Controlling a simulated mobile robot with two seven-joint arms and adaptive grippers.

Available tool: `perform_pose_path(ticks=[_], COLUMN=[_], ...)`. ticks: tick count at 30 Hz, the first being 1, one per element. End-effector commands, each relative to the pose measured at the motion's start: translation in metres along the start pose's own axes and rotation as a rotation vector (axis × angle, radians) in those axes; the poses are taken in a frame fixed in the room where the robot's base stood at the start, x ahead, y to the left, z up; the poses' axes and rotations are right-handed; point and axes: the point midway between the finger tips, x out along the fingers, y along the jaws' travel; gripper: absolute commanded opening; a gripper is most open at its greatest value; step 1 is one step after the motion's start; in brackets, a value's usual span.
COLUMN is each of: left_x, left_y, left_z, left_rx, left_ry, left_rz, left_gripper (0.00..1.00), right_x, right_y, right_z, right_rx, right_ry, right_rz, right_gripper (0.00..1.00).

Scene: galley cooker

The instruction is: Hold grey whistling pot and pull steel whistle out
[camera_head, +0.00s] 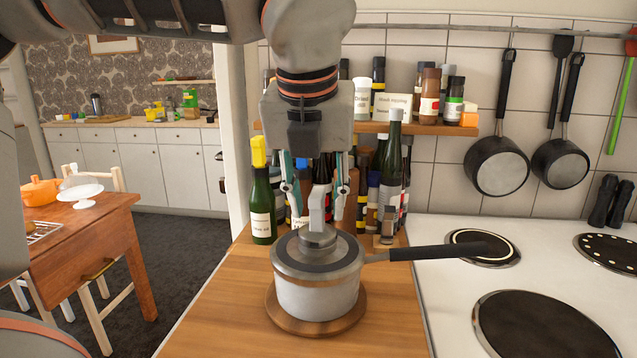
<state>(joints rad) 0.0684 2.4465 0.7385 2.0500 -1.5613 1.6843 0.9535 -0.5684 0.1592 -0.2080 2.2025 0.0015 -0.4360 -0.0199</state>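The grey whistling pot (318,290) stands upright on a round wooden board on the counter, its dark handle pointing right over the hob. The steel whistle (317,208) is a light grey upright piece on top of the lid. My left gripper (317,215) points down from above, with its fingers apart on either side of the whistle. A gap seems to show between the fingers and the whistle, and the pot rests on its board. My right gripper is not in view.
Bottles (262,205) and jars crowd the back of the counter close behind my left gripper. A spice shelf (440,128) is above them. The white hob (455,290) is at right, with pans (497,165) hanging behind. The wooden counter (215,315) is clear left of the pot.

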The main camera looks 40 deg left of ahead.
Motion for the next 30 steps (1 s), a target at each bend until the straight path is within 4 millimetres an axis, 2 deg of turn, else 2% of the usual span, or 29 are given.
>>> perform_pose_path(ticks=[4, 14, 15, 18, 21, 22, 30], left_x=[0.0116, 0.0134, 0.0134, 0.0134, 0.0135, 0.0135, 0.0135], left_y=[-0.0001, -0.0001, -0.0001, -0.0001, -0.0001, -0.0001, -0.0001], left_z=[-0.0006, -0.0001, -0.0001, 0.0, -0.0001, 0.0, 0.0], left_rx=[0.002, 0.001, 0.001, 0.001, 0.001, 0.001, 0.001], left_ry=[0.002, -0.001, -0.001, -0.001, -0.001, -0.001, -0.001], left_rz=[-0.001, -0.002, -0.002, -0.002, -0.002, -0.002, -0.002], left_gripper=[0.33, 0.33, 0.23, 0.0, 0.0, 0.0, 0.0], right_x=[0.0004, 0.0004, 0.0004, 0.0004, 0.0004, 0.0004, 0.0], right_y=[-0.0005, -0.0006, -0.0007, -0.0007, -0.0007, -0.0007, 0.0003], right_z=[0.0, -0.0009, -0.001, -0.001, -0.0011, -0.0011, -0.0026], right_rx=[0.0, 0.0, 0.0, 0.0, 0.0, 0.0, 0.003], right_ry=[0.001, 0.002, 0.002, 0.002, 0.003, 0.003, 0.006], right_rz=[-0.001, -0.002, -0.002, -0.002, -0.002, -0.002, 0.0], right_gripper=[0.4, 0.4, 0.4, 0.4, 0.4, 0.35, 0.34])
